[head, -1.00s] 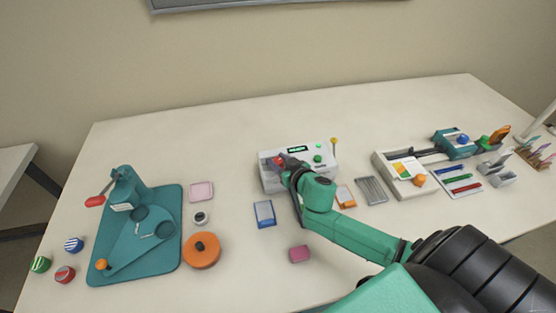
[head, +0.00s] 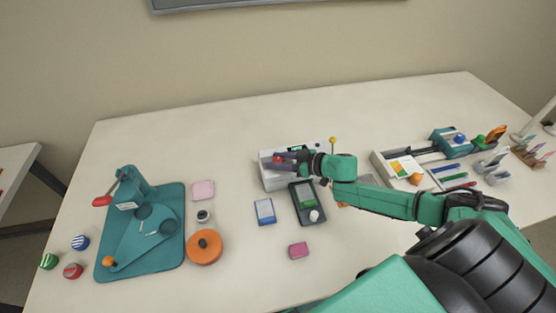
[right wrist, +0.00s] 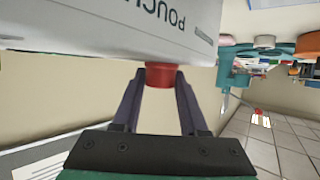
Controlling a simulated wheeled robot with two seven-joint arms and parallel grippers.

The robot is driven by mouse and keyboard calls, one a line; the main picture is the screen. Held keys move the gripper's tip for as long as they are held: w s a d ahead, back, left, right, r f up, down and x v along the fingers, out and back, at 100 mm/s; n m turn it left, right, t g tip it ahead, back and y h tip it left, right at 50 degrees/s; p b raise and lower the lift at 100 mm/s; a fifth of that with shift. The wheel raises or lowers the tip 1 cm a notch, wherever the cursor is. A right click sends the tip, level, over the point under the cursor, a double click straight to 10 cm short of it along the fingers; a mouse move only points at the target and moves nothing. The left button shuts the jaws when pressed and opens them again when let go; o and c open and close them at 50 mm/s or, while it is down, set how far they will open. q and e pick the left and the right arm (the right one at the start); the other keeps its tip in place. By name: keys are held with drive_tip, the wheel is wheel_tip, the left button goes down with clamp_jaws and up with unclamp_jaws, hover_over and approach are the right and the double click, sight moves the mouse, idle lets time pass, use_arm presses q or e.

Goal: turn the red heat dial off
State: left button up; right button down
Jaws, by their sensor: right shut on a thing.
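The white laminator (head: 275,183) stands at the middle of the table. Its red heat dial (head: 278,160) is on the left part of the machine, partly hidden by my right gripper (head: 285,160). In the right wrist view the red dial (right wrist: 160,74) sits between the two dark fingertips of my right gripper (right wrist: 160,82), below the white housing with upside-down lettering. My right gripper is shut on the dial. The dial's pointer and markings cannot be made out. My left gripper is not in view.
A teal press (head: 140,235) and orange disc (head: 204,248) stand left. The table behind is clear.

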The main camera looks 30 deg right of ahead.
drive_tip(key=shift+r, duration=0.1)
idle(0.4)
drive_tip(key=shift+c, duration=2.3)
unclamp_jaws()
